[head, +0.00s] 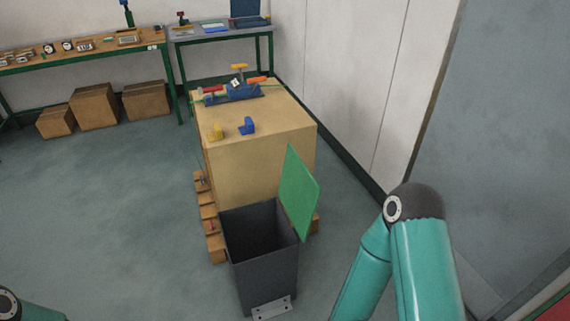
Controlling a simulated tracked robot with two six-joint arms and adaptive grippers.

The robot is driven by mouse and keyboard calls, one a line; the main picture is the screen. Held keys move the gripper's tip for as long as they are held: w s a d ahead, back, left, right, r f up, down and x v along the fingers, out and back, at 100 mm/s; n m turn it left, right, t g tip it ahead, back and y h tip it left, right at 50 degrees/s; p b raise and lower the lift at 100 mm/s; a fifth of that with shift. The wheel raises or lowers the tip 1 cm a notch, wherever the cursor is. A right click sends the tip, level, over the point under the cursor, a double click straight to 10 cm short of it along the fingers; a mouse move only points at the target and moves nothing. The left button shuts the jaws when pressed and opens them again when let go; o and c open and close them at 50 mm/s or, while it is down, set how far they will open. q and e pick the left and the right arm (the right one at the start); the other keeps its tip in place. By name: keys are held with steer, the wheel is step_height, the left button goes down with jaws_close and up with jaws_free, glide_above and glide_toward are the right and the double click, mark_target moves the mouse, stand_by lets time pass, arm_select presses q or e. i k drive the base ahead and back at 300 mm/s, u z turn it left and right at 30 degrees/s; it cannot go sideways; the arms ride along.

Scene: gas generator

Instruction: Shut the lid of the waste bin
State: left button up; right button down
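The waste bin (265,273) is a dark grey, open-topped square bin standing on the floor at the lower middle of the head view. Its green lid (299,193) stands up, nearly vertical, along the right side of the bin's opening. The inside of the bin looks dark, and I see nothing in it. My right arm comes in at the lower right, to the right of the bin, with its elbow raised. Only a small part of my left arm shows at the lower left corner. Both grippers are out of the picture.
A large tan box (255,150) on a wooden pallet (214,240) stands right behind the bin, with coloured parts on top. Workbenches (80,56) and cardboard boxes (94,107) are at the back left. A white wall (345,90) runs along the right. The floor left of the bin is clear.

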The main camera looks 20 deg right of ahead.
mark_target(299, 192)
steer(key=z, duration=0.05)
steer(key=i, duration=1)
steer(key=z, duration=0.5)
